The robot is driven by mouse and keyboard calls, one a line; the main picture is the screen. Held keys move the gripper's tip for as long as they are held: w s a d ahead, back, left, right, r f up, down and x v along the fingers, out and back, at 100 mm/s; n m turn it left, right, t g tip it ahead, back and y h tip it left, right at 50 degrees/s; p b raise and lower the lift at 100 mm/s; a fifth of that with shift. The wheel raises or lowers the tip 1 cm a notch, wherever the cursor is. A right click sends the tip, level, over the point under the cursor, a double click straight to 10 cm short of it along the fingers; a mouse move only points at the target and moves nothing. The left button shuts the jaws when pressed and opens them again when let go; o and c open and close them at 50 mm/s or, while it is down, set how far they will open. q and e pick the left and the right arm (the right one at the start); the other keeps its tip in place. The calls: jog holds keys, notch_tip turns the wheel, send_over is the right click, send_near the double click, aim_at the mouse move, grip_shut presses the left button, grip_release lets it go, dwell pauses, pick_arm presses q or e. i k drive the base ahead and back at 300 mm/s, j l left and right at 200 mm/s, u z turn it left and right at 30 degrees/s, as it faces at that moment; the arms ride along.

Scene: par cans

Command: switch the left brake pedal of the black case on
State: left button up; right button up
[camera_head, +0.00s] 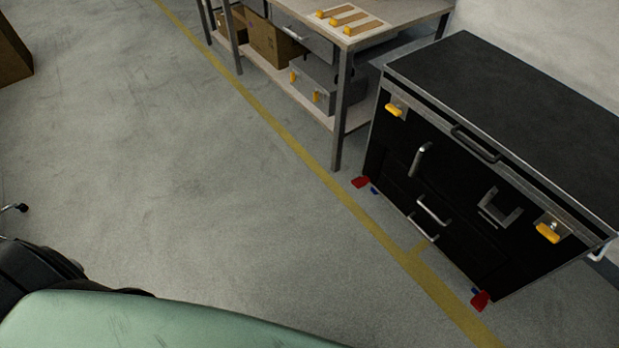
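The black case (455,200) stands on the floor at the right, its handled front facing me. At its lower left corner a red brake pedal (360,182) sticks out just above the floor, with a small blue part (375,191) beside it. A second red pedal (481,301) sticks out at the lower right corner, also with a blue part by it. The pedals are too small to read their exact tilt. I cannot make out either of my grippers; both pedals stand clear of any arm.
A metal workbench (339,150) stands just left of the case, with boxes on its lower shelf. A yellow line (290,140) runs along the floor past both. The grey floor (180,170) before them is clear. A brown box (12,60) is at the far left.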

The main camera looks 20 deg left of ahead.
aim_at(359, 183)
jog(key=u, duration=0.2)
jog(key=i+j+z, duration=0.1)
jog(key=z, duration=0.45)
jog(key=i+j+z, duration=0.2)
jog(key=j, duration=0.15)
jog(key=j+z, duration=0.15)
jog(key=j, duration=0.2)
jog(key=i+j+z, duration=0.2)
jog(key=j, duration=0.2)
jog(key=j+z, duration=0.2)
jog(key=j, duration=0.15)
jog(key=i+j, duration=0.1)
jog(key=j, duration=0.5)
jog(key=i+j, duration=0.1)
jog(key=j, duration=0.5)
jog(key=i+j+z, duration=0.1)
jog(key=j, duration=0.5)
jog(key=i+j, duration=0.1)
jog(key=j, duration=0.55)
